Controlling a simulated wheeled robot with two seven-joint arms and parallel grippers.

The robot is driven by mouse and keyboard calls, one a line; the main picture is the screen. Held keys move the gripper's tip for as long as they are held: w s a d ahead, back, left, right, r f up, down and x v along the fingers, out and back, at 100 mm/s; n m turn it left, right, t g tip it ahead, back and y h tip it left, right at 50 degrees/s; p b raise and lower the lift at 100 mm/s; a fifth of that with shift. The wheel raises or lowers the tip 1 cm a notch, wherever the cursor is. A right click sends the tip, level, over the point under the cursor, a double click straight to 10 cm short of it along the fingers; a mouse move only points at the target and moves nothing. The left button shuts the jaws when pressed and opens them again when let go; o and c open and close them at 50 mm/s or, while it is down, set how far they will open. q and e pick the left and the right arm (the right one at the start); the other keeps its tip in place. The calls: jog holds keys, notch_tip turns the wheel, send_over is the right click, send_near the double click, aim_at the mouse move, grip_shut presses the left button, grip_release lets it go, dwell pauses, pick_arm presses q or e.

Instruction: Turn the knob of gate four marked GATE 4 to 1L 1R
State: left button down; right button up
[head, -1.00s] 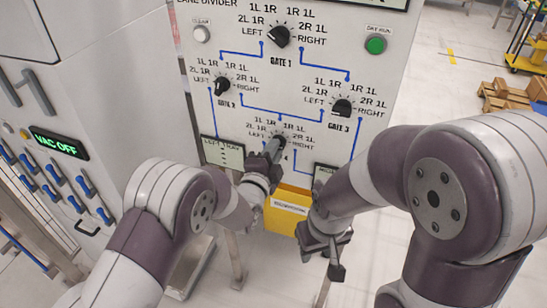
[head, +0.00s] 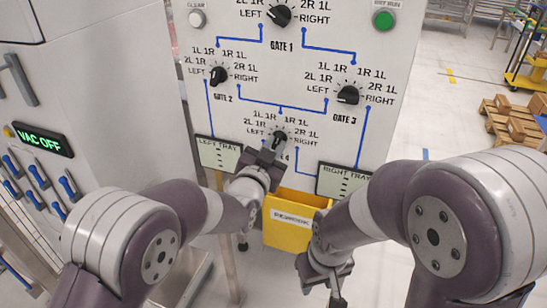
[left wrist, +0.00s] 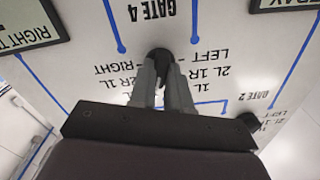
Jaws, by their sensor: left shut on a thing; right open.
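The black gate 4 knob (head: 279,138) is at the bottom middle of the upright white panel, inside its ring of labels. My left gripper (head: 270,152) comes from below and covers part of the GATE 4 mark. In the left wrist view, which is upside down to the panel, the two grey fingers (left wrist: 163,80) are shut on the knob (left wrist: 159,57), one each side. The knob's pointer lies between the fingers, roughly toward the top labels; its exact label is hard to tell. My right gripper (head: 322,285) is open and empty, low in front of the panel, away from the knobs.
The gate 1 (head: 279,15), gate 2 (head: 218,75) and gate 3 (head: 348,95) knobs sit above. The left tray sign (head: 218,154) and right tray sign (head: 342,181) flank gate 4. A yellow bin (head: 285,238) is below. A cabinet (head: 110,95) with a VAC OFF display stands left.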

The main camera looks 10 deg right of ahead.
pick_arm(q)
jog(key=shift+f+n+b, duration=0.15)
jog(key=shift+n+b, duration=2.6)
jog(key=shift+n, duration=0.85)
jog(key=c, duration=1.1)
grip_release()
jog(key=b+v, duration=0.1)
jog(key=v, duration=1.1)
jog(key=shift+s+a+b, duration=0.2)
jog(key=shift+s+b, duration=0.05)
jog(key=shift+b, duration=0.1)
